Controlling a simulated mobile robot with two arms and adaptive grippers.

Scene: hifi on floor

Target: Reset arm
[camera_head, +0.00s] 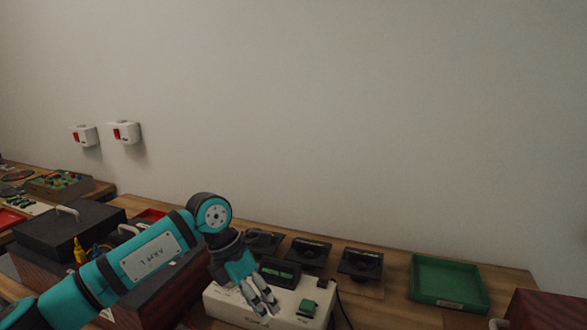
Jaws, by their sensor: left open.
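My left arm comes in from the lower left in teal and black. Its gripper (264,306) points down, open, with nothing seen between the fingers. It is over or in front of the white box (230,307) with a green button; I cannot tell whether it touches it. My right gripper is not in view.
Several black speaker units (360,263) stand in a row behind the white box. A green tray (448,282) lies to the right on the wooden table (398,306). A black case (70,232) is at the left. Two white wall boxes with red parts hang above. The space above the table is clear.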

